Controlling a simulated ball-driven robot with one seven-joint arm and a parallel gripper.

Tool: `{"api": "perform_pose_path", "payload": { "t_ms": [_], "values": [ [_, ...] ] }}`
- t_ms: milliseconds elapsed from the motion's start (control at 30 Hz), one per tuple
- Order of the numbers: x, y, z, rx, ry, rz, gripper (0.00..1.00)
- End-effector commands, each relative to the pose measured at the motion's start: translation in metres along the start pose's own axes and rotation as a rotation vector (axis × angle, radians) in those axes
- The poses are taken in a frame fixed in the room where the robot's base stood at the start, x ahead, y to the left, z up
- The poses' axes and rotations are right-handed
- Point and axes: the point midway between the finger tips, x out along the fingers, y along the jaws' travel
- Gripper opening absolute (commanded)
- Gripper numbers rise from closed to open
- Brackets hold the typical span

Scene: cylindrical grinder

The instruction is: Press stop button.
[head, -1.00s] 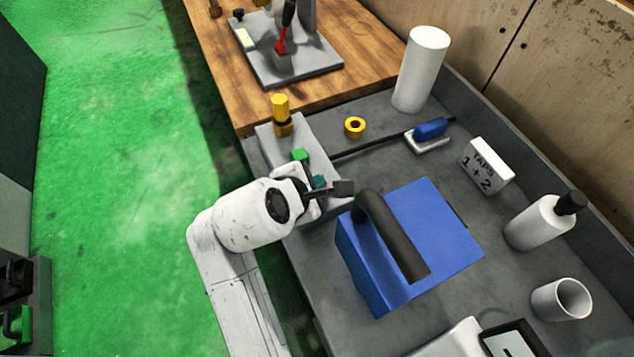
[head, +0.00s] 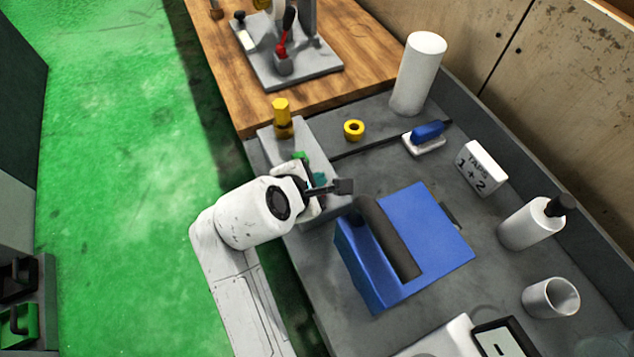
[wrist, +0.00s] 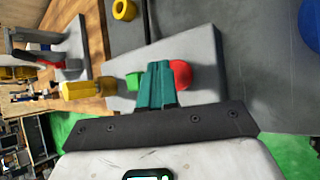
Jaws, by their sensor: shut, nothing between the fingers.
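A grey control box (head: 318,143) stands on the bench and carries a green button (head: 299,155) and a yellow knob (head: 282,118). In the wrist view, a red button (wrist: 180,75), which appears to be the stop button, sits on the box (wrist: 205,45), with the green button (wrist: 134,80) to its left. My gripper (head: 319,179) is over the box in the head view and hides the red button there. In the wrist view its teal fingers (wrist: 157,84) are together and empty, between the two buttons and overlapping the red one's left edge. I cannot tell whether they touch it.
A yellow ring (head: 354,130), a blue-topped brush (head: 427,133) and a white cylinder (head: 418,75) stand behind. A wooden table (head: 215,45) with a fixture adjoins the bench. Green floor is clear on the left.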

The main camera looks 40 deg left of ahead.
Motion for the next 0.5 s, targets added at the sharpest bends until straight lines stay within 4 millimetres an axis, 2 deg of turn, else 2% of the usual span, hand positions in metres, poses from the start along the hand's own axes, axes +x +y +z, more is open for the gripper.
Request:
{"api": "perform_pose_path", "payload": {
  "t_ms": [267, 500],
  "values": [
    [-0.002, 0.002, 0.002, 0.000, 0.000, 0.000, 0.00],
    [-0.015, 0.011, 0.011, 0.000, -0.001, 0.000, 0.00]
  ]
}}
